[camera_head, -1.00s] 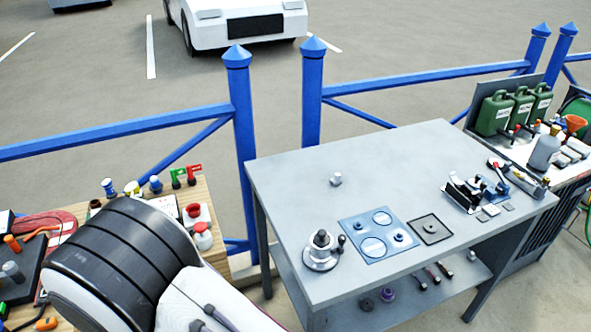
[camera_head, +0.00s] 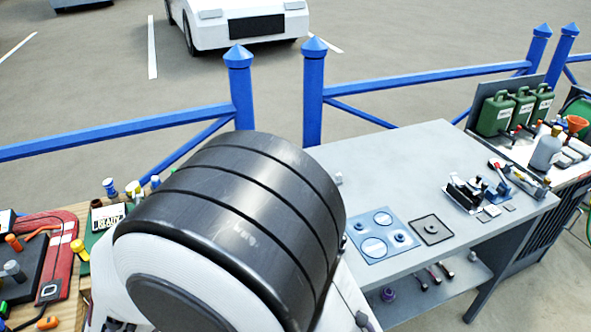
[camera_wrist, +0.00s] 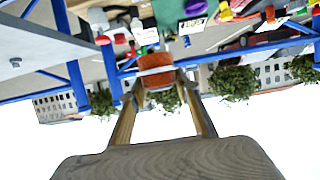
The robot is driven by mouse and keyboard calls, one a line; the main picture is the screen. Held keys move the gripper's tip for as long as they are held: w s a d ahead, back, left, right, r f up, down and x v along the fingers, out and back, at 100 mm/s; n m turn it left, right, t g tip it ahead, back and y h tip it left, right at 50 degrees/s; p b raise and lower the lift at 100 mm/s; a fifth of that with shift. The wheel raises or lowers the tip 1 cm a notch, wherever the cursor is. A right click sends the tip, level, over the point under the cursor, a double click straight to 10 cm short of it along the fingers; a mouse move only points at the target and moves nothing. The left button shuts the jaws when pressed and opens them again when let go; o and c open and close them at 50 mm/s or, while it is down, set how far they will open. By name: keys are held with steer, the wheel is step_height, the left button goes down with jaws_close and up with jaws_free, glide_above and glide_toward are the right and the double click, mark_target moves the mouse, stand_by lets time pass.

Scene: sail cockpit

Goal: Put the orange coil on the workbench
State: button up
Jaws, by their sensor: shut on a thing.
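The orange coil (camera_wrist: 160,99) shows in the wrist view, with a pale band across it. My gripper (camera_wrist: 160,86) is shut on it, one finger on each side. The grey workbench (camera_head: 415,155) stands right of centre in the head view, partly hidden by my arm. A grey top (camera_wrist: 30,42), probably the same bench, shows at the upper left of the wrist view. In the head view my arm's large dark link hides the gripper and the coil.
A blue plate (camera_head: 378,236), a dark square plate (camera_head: 431,229) and a tool fixture (camera_head: 470,192) are on the grey top. Its back middle is clear. A wooden table (camera_head: 82,203) with small items is at left. A blue railing (camera_head: 430,85) runs behind.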

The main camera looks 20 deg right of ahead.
steer(key=w+d+r+m+h, duration=0.1)
steer(key=w+d, duration=0.8)
steer(key=d, duration=0.5)
steer(key=w+d+r+m+h, duration=0.1)
steer(key=w+d, duration=0.7)
steer(key=d, duration=0.5)
steer(key=s+d+f+m+g+h, duration=0.1)
steer(key=d+h, duration=0.1)
steer(key=d, duration=1.4)
steer(key=s+d+f+m+h, duration=0.1)
steer(key=s+d, duration=0.1)
steer(key=d, duration=1.4)
steer(key=shift+w+a+f, duration=0.1)
steer(key=shift+a+f, duration=0.05)
steer(key=shift+f, duration=2.55)
steer(key=shift+f, duration=3.1)
